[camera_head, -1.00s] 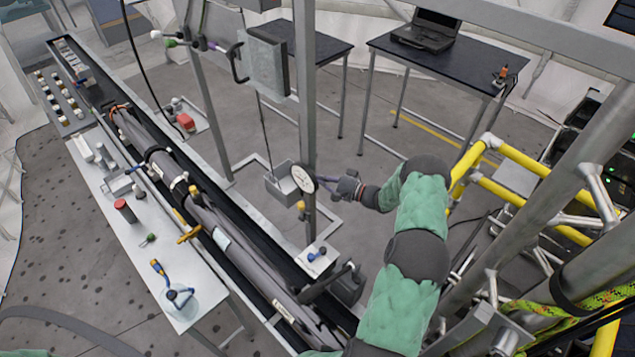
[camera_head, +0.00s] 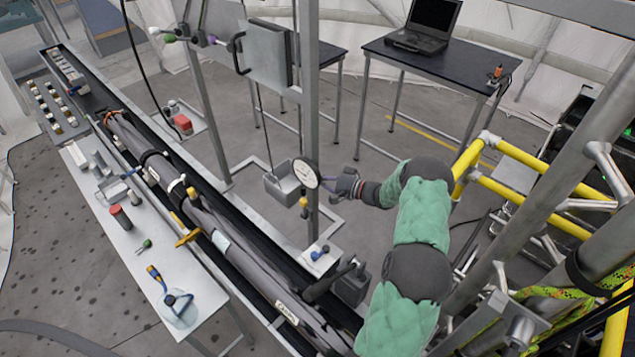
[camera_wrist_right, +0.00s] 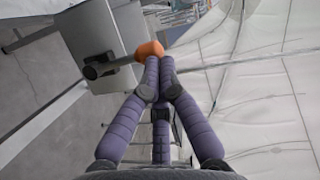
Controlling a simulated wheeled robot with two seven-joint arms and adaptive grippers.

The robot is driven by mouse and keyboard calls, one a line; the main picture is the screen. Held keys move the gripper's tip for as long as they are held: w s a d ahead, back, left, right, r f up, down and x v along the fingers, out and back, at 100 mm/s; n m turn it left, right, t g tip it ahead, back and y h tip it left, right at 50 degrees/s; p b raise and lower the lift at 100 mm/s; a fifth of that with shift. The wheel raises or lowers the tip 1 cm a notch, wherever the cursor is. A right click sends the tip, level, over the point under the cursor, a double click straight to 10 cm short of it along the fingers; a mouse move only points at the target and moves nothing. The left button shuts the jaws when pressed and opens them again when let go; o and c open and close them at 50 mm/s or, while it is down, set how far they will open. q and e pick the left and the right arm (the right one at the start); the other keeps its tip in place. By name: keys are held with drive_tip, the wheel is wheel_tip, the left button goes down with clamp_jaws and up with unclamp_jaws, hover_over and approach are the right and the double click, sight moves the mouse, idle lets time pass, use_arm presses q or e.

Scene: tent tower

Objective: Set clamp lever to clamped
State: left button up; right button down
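In the right wrist view, a lever with a dark bar (camera_wrist_right: 108,67) and an orange knob (camera_wrist_right: 150,49) stands out from a grey plate; I take it for the clamp lever. My right gripper (camera_wrist_right: 161,62) has its purple fingers together, tips at the knob; whether they touch it I cannot tell. In the head view, my right gripper (camera_head: 338,186) is beside a round white dial (camera_head: 306,173) on a grey post. My left gripper is out of view.
A grey box (camera_head: 283,187) hangs left of the post. A long dark tube (camera_head: 225,235) lies in a trough beside a white bench (camera_head: 145,255) with small tools. Yellow rails (camera_head: 530,190) stand right of my arm. A laptop table (camera_head: 440,60) is behind.

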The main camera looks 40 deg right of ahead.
drive_tip(key=shift+s+a+f+n+g+h+b, duration=0.2)
drive_tip(key=shift+a+n+b, duration=0.55)
drive_tip(key=shift+b, duration=1.25)
drive_tip(key=shift+w+a+r+n+g+h+b, duration=0.15)
drive_tip(key=shift+a+n+h+b, duration=0.4)
drive_tip(key=shift+b, duration=1.5)
drive_tip(key=shift+s+a+f+n+g+h+b, duration=0.15)
drive_tip(key=shift+a+n+b, duration=0.75)
drive_tip(key=shift+b, duration=1.1)
drive_tip(key=shift+a+b, duration=0.1)
drive_tip(key=shift+b, duration=0.35)
drive_tip(key=v, duration=1.2)
